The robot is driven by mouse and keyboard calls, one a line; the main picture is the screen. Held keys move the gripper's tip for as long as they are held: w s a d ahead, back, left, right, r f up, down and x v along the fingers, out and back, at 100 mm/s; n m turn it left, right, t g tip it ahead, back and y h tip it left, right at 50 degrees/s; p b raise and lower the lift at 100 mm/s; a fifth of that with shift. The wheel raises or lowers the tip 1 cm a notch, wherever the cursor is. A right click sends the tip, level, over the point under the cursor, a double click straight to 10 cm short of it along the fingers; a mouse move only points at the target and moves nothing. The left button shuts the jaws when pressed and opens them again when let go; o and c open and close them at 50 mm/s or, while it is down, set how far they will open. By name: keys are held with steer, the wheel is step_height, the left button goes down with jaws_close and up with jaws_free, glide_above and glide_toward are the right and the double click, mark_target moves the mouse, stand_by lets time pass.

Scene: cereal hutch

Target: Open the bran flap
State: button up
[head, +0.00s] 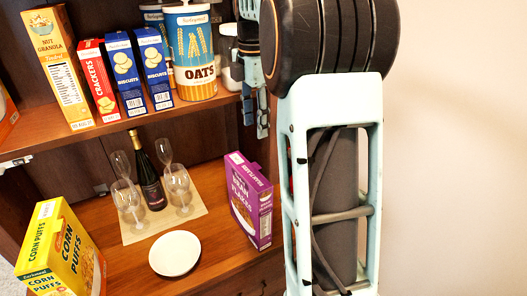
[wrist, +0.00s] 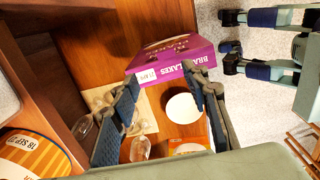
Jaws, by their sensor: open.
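The purple bran flakes box (head: 250,203) stands upright at the right side of the lower wooden shelf. In the wrist view, its purple top (wrist: 172,68) carries lettering and a small white date label; the top flap looks closed, though its edges are hard to make out. My gripper (head: 256,118) is above the box in the head view, pointing down, partly hidden by my arm. In the wrist view, my gripper (wrist: 160,80) is open and empty, with the box top showing between and beyond its fingertips. I cannot tell that either finger touches it.
A white bowl (head: 175,253), a mat (head: 143,232) with glasses and a dark bottle (head: 150,178), and a corn puffs box (head: 62,252) share the lower shelf. An oats canister (head: 192,55) and several boxes stand on the upper shelf (head: 40,135). Right of the hutch is clear.

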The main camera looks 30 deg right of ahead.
mark_target(258, 165)
steer(key=shift+n, duration=0.3)
steer(key=f, duration=1.1)
steer(key=shift+s+d+b, duration=0.25)
steer(key=shift+s+b, duration=0.05)
steer(key=shift+b, duration=0.05)
jaws_close()
